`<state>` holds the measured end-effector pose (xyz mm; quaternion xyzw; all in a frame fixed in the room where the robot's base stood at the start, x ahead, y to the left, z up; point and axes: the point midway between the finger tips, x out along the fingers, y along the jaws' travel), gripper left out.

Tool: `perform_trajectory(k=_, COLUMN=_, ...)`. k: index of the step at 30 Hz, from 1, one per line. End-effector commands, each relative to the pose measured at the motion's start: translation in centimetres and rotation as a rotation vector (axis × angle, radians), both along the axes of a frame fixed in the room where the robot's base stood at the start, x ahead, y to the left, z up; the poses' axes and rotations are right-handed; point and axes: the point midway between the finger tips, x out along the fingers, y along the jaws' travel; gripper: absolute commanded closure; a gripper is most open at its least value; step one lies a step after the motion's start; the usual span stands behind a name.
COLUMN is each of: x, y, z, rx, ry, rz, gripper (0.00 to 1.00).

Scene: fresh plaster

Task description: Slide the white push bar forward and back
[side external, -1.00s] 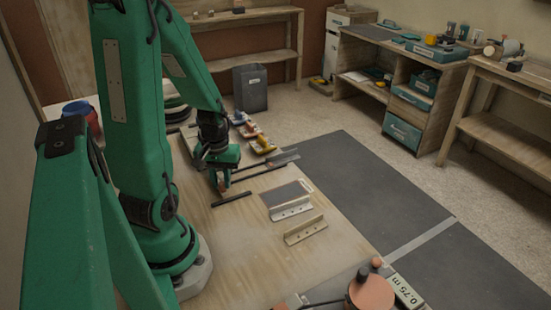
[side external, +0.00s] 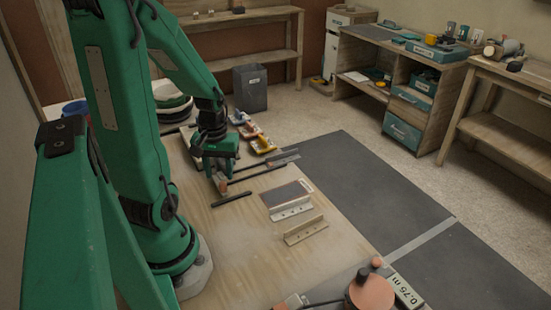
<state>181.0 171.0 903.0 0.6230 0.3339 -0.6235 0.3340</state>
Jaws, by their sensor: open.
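A pale, whitish angled bar with holes (side external: 291,210) lies on the wooden board (side external: 245,245), along the near edge of a dark plate (side external: 284,195). It looks like the white push bar, though a similar beige bar (side external: 305,231) lies just nearer. My gripper (side external: 221,186) is open and low over the board, to the left of both bars and apart from them. It is close to two thin black bars (side external: 231,199) and (side external: 262,171). Its far finger is partly hidden, and I see nothing held in it.
Several trowels or floats with coloured handles (side external: 262,144) line the board's far edge. White buckets (side external: 172,97) stand behind my arm. A salmon-coloured rounded object (side external: 371,292) is at the bottom right. The board between my base and the bars is clear. A dark mat (side external: 370,185) lies right.

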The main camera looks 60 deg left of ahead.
Motion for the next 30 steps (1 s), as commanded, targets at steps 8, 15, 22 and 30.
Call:
perform_trajectory(k=8, x=0.0, y=0.1, z=3.0, rx=0.003, ry=-0.003, rz=0.001, gripper=0.59)
perform_trajectory(k=15, x=-0.1, y=0.0, z=4.3, rx=0.001, ry=-0.001, rz=0.002, gripper=0.59)
perform_trajectory(k=22, x=-0.1, y=0.0, z=4.5, rx=-0.001, ry=0.001, rz=0.002, gripper=0.59)
perform_trajectory(k=30, x=0.2, y=-0.2, z=4.7, rx=0.005, ry=-0.006, rz=-0.016, gripper=0.59)
